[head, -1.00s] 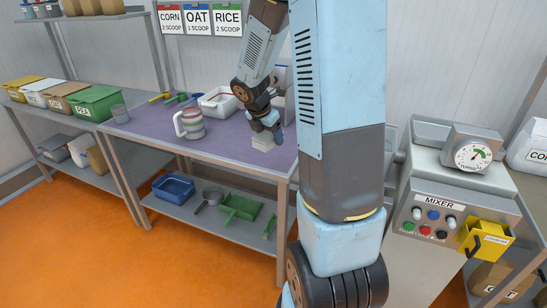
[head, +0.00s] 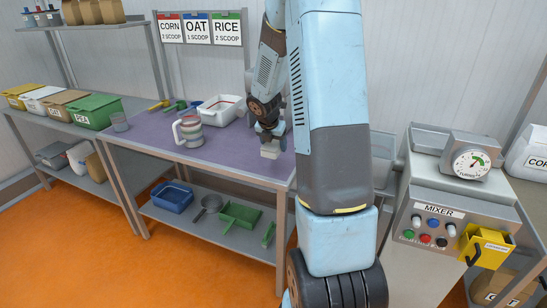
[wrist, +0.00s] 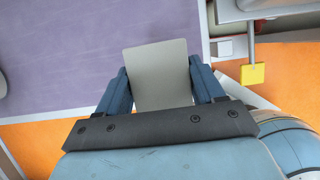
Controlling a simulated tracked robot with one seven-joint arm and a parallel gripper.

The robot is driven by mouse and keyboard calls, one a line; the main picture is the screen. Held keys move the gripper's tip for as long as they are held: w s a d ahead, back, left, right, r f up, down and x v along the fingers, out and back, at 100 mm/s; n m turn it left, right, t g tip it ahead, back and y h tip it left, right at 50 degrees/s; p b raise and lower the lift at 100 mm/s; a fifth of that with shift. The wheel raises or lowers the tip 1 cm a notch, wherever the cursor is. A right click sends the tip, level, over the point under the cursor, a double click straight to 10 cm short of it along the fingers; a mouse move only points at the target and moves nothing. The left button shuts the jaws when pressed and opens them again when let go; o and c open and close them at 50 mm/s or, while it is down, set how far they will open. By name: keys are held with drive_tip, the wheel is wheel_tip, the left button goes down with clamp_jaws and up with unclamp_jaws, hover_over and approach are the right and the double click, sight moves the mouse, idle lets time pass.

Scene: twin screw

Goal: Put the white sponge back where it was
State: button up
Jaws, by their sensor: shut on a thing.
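The white sponge (wrist: 160,72) is a pale block held between the two blue fingers of my gripper (wrist: 161,88) in the wrist view. In the head view the sponge (head: 270,151) shows under my gripper (head: 270,140), close over the right front part of the purple table top (head: 235,150). I cannot tell whether its underside touches the table. The gripper is shut on it.
A white tray (head: 221,110) and several hand tools (head: 175,106) are at the back of the table.

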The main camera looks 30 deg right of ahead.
hover_over(274, 163)
wheel_tip(274, 163, down, 5)
drive_tip(key=shift+d, duration=0.1)
drive_tip(key=shift+f, duration=1.5)
drive_tip(key=shift+f, duration=0.1)
drive_tip(key=o, duration=1.1)
drive_tip(key=shift+w, duration=0.1)
